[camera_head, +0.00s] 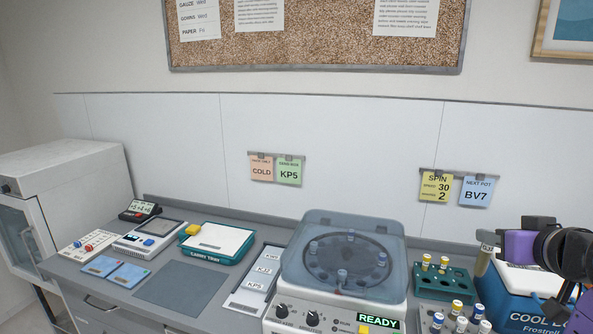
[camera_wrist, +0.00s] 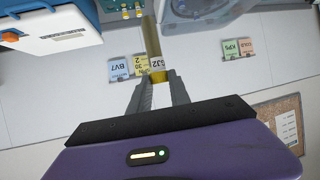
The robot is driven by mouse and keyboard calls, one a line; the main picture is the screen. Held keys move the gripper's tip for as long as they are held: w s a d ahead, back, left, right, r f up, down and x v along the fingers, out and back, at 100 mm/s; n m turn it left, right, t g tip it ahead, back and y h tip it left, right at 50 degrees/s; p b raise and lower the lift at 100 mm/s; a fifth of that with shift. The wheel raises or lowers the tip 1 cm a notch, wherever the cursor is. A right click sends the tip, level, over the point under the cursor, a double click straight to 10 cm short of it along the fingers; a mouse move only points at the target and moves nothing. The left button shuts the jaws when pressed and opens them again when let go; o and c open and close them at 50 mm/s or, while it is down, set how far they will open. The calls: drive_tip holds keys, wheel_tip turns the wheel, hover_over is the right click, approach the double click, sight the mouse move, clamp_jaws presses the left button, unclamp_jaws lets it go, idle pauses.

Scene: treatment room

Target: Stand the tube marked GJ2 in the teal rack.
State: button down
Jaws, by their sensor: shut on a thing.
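My gripper (camera_wrist: 158,82) is shut on a tube (camera_wrist: 152,38) marked GJ2, with a yellow end between the fingertips. In the head view the tube (camera_head: 483,262) is a tan cylinder held roughly upright, slightly tilted, at the right. It shows just right of the teal rack (camera_head: 458,289), in front of the cooler's left edge; its height above the bench is hard to tell. The rack shows only partly at the top of the wrist view.
A blue cooler (camera_head: 516,296) stands right of the rack. A grey rack (camera_head: 425,321) with several white-, blue- and yellow-capped tubes is in front. A centrifuge (camera_head: 340,275) with its lid down and a READY display stands left. Notes (camera_head: 437,187) hang on the wall behind.

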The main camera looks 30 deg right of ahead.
drive_tip(key=w+a+f+n+t+y, duration=0.1)
drive_tip(key=w+a+f, duration=0.3)
drive_tip(key=a+f, duration=0.6)
drive_tip(key=w+a+f+n+y, duration=0.4)
drive_tip(key=a+f, duration=0.6)
drive_tip(key=f, duration=0.3)
drive_tip(key=w+a+f+n+t+y, duration=0.1)
drive_tip(key=w+a+f+n+y, duration=0.1)
drive_tip(key=w+a+f, duration=0.4)
drive_tip(key=a+f, duration=0.5)
drive_tip(key=f, duration=0.1)
drive_tip(key=shift+f+t+y, duration=0.15)
drive_tip(key=shift+t+y, duration=0.15)
drive_tip(key=shift+y, duration=0.1)
drive_tip(key=shift+w, duration=0.1)
